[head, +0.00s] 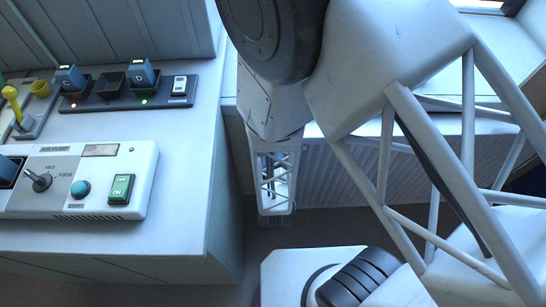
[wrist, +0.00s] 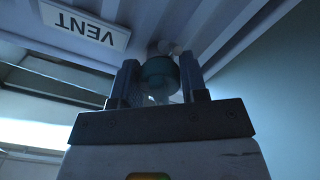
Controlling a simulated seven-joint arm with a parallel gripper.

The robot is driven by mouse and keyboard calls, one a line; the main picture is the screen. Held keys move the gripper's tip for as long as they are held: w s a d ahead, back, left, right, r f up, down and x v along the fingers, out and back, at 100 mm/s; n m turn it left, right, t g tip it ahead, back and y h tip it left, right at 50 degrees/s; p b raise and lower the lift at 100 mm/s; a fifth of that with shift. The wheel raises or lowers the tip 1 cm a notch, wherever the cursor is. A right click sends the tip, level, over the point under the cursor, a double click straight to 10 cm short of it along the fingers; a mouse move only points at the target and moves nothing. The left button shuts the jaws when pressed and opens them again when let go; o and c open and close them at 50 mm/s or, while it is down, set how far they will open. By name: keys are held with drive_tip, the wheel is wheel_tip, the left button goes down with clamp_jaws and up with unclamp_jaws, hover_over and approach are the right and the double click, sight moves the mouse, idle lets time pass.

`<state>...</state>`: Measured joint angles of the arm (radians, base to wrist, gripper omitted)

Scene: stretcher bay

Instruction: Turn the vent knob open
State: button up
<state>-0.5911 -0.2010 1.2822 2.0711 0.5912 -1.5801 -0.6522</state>
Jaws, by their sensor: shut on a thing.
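The vent knob (wrist: 158,80) is a round teal knob on the ribbed panel in the wrist view. A white VENT label (wrist: 85,25) shows upside down to its left. My gripper (wrist: 160,66) has one finger on each side of the knob and is shut on it. The fingers hide parts of the knob's sides, and I cannot tell how far it is turned. In the head view the knob does not show, and my arm reaches down past the bench.
In the head view a bench (head: 190,200) stands at the left. A ribbed panel (head: 330,170) stands behind my arm.

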drive_tip(key=m, duration=0.3)
drive_tip(key=shift+m, duration=2.3)
drive_tip(key=o, duration=0.9)
drive_tip(key=shift+s, duration=0.15)
drive_tip(key=s, duration=0.7)
drive_tip(key=shift+s, duration=0.2)
drive_tip(key=shift+s, duration=0.1)
